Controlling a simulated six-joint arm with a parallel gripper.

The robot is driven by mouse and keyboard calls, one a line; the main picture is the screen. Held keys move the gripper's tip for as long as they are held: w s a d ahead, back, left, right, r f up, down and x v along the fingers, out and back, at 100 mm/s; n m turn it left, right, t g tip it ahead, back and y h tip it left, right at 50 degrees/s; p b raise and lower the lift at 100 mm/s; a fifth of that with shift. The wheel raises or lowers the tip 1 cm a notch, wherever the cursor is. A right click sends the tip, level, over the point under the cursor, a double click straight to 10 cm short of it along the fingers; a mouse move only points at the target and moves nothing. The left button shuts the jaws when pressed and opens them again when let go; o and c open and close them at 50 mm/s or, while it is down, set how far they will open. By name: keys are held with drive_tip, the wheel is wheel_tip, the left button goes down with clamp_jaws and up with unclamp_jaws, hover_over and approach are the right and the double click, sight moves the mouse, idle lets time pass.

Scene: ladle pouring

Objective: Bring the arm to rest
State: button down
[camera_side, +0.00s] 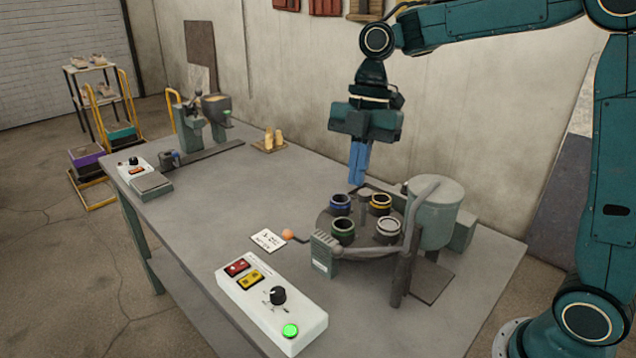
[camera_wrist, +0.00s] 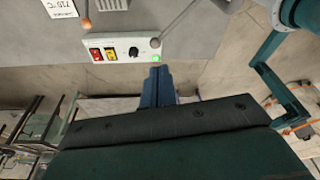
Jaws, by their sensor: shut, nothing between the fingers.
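My gripper (camera_side: 357,180) hangs down with its blue fingers shut and nothing between them. In the side view it appears above the far side of the round turntable (camera_side: 327,222). Several small pots stand on the turntable, one with a blue rim (camera_side: 341,204), one with a yellow rim (camera_side: 381,204), one green (camera_side: 343,230) and one pale (camera_side: 388,230). The blue fingers also show in the wrist view (camera_wrist: 157,72), below the white control box (camera_wrist: 113,49) in the picture.
A grey-green tank (camera_side: 437,215) with a bent pipe stands right of the turntable. The control box (camera_side: 270,308) with a lit green button is at the table's front. A scale (camera_side: 153,184) and a hopper (camera_side: 216,106) are at the far left. The table's left middle (camera_side: 215,185) is clear.

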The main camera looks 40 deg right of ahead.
drive_tip(key=s+d+m+t+h, duration=0.1)
drive_tip(key=s+d+m+t, duration=0.1)
drive_tip(key=s+m, duration=0.7)
drive_tip(key=s+d+m+t+h, duration=0.1)
drive_tip(key=s+m+t, duration=0.3)
drive_tip(key=s+m, duration=0.6)
drive_tip(key=shift+s+d+r+m+h, duration=0.3)
drive_tip(key=shift+d+r+m+h, duration=0.1)
drive_tip(key=shift+d+m, duration=0.5)
